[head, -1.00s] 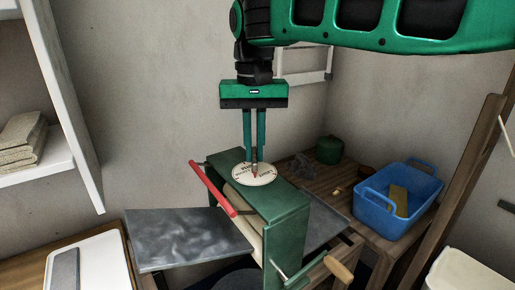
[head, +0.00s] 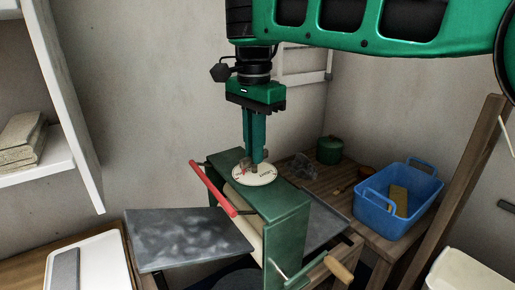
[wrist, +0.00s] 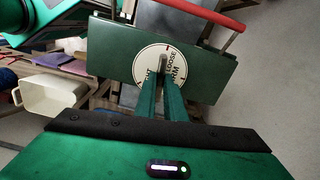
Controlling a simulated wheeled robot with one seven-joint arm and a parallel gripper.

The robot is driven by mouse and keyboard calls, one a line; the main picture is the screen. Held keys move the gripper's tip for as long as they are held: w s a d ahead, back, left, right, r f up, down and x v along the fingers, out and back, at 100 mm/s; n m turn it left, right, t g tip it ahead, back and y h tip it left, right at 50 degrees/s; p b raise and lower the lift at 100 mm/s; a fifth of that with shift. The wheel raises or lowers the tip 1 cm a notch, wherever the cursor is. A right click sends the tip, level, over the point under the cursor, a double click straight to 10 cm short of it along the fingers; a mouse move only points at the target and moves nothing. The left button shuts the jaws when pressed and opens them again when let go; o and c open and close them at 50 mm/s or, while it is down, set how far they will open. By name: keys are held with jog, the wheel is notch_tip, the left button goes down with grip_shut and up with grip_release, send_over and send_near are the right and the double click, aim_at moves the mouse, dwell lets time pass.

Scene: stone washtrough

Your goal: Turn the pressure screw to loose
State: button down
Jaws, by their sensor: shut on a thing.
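The pressure screw is a small grey-brown knob (head: 255,167) standing on a round white dial (head: 268,178) on top of the green mangle frame (head: 288,208). My gripper (head: 256,156) points straight down from above, its green fingers shut on the knob. In the wrist view, the knob (wrist: 163,64) shows at the fingertips, over the dial (wrist: 148,58). The word LOOSE reads near the upper right of the dial there, and another word, partly hidden, lies beside it. My fingers cover part of the dial, so the exact pointer setting is hard to tell.
A red bar (head: 212,188) runs along the frame's left side. A crank with a wooden handle (head: 338,269) sticks out in front. Grey boards flank the frame. A blue tub (head: 383,215) and a green pot (head: 330,150) stand on the wooden table at right.

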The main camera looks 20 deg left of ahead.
jog(key=shift+w+d+f+m, duration=0.1)
jog(key=shift+w+m, duration=0.05)
jog(key=shift+m, duration=0.85)
jog(key=c, duration=1.8)
grip_release()
jog(key=shift+c, duration=0.2)
jog(key=shift+r, duration=0.65)
notch_tip(320, 180, up, 10)
jog(key=shift+f, duration=0.25)
